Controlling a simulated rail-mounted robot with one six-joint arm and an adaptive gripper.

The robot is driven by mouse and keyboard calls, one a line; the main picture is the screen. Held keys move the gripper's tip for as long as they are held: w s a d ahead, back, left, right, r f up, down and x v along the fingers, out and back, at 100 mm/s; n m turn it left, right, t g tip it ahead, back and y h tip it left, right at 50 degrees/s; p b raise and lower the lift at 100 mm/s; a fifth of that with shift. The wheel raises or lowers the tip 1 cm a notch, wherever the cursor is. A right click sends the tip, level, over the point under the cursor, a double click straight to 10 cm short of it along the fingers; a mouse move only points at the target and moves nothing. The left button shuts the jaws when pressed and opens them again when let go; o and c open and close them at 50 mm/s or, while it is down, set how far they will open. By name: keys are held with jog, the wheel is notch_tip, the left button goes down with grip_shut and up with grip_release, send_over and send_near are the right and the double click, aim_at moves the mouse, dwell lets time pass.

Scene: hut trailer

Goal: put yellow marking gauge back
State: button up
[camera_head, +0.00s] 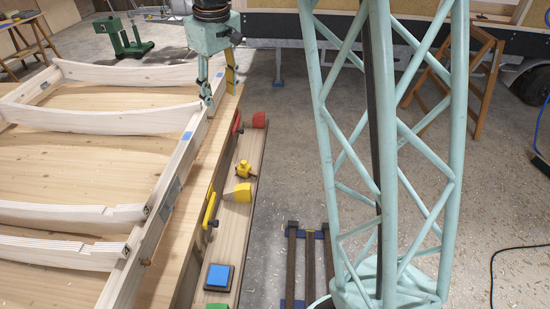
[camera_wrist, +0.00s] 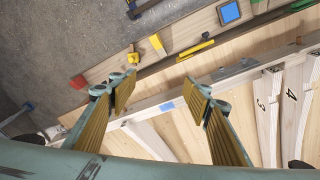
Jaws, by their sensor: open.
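My gripper (camera_head: 220,97) is open and empty above the long timber beam at the bench's edge; its two gold-padded fingers show in the wrist view (camera_wrist: 161,80). A small yellow tool with a knob (camera_head: 243,170), seemingly the marking gauge, lies on the narrow wooden ledge (camera_head: 229,235) beside the bench. It also shows in the wrist view (camera_wrist: 133,57), beyond the fingers and apart from them. A yellow block (camera_head: 238,193) sits beside it. A yellow bar with a dark knob (camera_head: 210,210) is at the bench's edge. Which yellow piece is the gauge is not fully certain.
A red block (camera_head: 259,120) and a red bar (camera_head: 236,122) are at the ledge's far end; a blue pad (camera_head: 219,277) is near its front. The timber frame (camera_head: 165,195) covers the bench at left. Dark rails (camera_head: 309,255) stand on the floor at right.

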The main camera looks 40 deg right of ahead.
jog(key=s+a+r+m+t, duration=0.1)
jog(key=s+a+r, duration=0.4)
jog(key=s, duration=0.5)
jog(key=s+a+r, duration=0.2)
jog(key=s+r, duration=0.6)
jog(key=s, duration=0.2)
jog(key=s+a+m, duration=0.1)
jog(key=s+a, duration=0.1)
jog(key=s, duration=1)
jog(key=s+a+m+t, duration=0.1)
jog(key=s+a, duration=0.1)
jog(key=s, duration=1.1)
jog(key=shift+a+f, duration=0.3)
